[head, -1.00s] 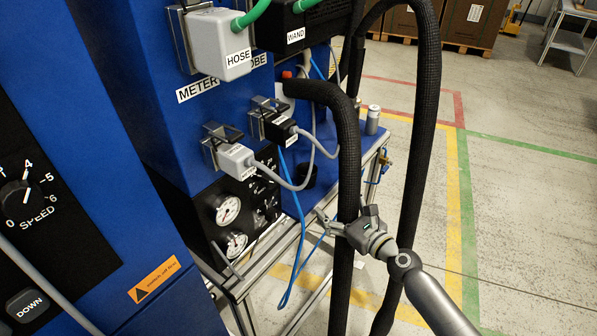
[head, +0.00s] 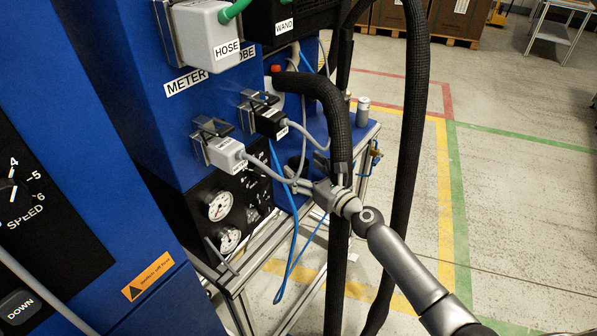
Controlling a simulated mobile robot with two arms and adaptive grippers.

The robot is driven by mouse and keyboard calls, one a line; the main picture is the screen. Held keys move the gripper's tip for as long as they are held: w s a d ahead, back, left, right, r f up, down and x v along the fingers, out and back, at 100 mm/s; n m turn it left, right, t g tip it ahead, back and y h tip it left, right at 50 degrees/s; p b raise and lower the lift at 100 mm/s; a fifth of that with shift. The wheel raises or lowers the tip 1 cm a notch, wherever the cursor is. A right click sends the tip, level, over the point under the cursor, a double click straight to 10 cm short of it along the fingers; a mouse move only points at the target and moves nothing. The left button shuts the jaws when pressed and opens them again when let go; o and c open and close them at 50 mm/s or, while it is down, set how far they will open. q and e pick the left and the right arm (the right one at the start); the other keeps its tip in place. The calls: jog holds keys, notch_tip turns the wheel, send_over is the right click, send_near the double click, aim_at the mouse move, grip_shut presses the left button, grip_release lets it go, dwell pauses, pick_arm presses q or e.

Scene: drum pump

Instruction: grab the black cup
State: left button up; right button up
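A small dark shape that looks like the black cup (head: 296,163) stands on the blue bench top, behind the cables and left of the thick black hose. It is partly hidden, so its rim and outline are unclear. My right gripper (head: 293,186) comes in from the lower right, with its fingers pointing left, just below and in front of the cup in the picture. Whether the fingers touch the cup or are spread cannot be made out. My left gripper is not in view.
Thick black hoses (head: 410,130) hang beside my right arm. Grey and blue cables (head: 292,262) loop close to the gripper. A silver can (head: 363,112) stands on the blue bench (head: 362,133). Blue cabinets with plugs and gauges (head: 220,206) fill the left.

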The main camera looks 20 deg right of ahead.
aim_at(294, 162)
jog(key=shift+x, duration=1.35)
jog(key=c, duration=0.9)
jog(key=shift+c, duration=0.2)
